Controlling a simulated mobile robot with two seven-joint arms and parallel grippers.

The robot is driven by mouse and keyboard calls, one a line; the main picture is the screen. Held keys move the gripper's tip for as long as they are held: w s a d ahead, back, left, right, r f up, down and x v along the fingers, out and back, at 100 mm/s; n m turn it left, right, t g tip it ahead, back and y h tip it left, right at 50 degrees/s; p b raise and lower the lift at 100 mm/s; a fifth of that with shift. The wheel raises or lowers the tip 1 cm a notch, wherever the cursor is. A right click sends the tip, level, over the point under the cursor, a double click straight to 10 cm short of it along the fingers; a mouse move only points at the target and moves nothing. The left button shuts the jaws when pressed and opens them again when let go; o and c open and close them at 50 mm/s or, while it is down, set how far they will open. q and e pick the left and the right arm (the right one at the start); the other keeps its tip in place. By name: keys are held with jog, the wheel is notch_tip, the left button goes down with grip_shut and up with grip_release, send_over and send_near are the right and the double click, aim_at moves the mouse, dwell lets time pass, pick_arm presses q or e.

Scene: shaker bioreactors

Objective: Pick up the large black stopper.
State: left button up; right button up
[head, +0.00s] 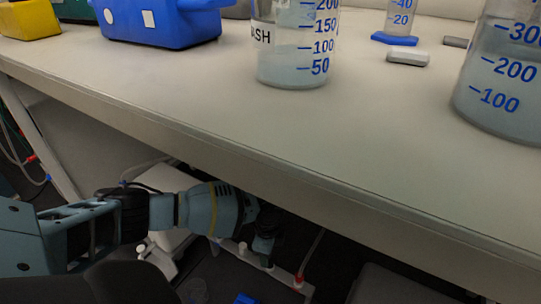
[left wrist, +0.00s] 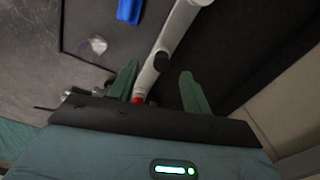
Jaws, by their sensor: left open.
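A black stopper (left wrist: 161,62) shows in the left wrist view on a narrow white bar, which runs between my fingers. I cannot make it out in the head view, where my gripper covers that part of the bar. My left gripper (left wrist: 158,70) is open, its two green fingers on either side of the bar and the stopper, with nothing visibly clamped. In the head view the left gripper (head: 265,246) is below the bench edge, over the white bar (head: 282,272). Whether the fingers touch the stopper cannot be told. My right gripper is not in view.
The bench (head: 200,95) overhangs my left arm closely. A red fitting (head: 298,281) and a white knob (head: 242,248) sit on the bar. A clear cup (left wrist: 97,45) and a blue object (left wrist: 130,10) lie nearby. Beakers (head: 292,70) stand on the bench.

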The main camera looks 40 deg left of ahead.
aim_at(270, 264)
pick_arm(q)
jog(key=f+b, duration=0.2)
jog(key=f, duration=0.1)
jog(key=f+b, duration=0.1)
jog(key=f, duration=0.1)
jog(key=shift+w+d+f, duration=0.1)
jog(key=shift+w+f, duration=0.05)
jog(key=shift+w, duration=0.1)
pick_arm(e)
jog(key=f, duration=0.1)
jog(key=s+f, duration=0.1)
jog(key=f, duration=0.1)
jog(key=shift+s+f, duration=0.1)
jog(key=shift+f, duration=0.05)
pick_arm(q)
jog(key=shift+c, duration=0.4)
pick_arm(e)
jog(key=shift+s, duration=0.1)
pick_arm(q)
jog(key=shift+c, duration=1.3)
jog(key=c, duration=0.7)
grip_shut()
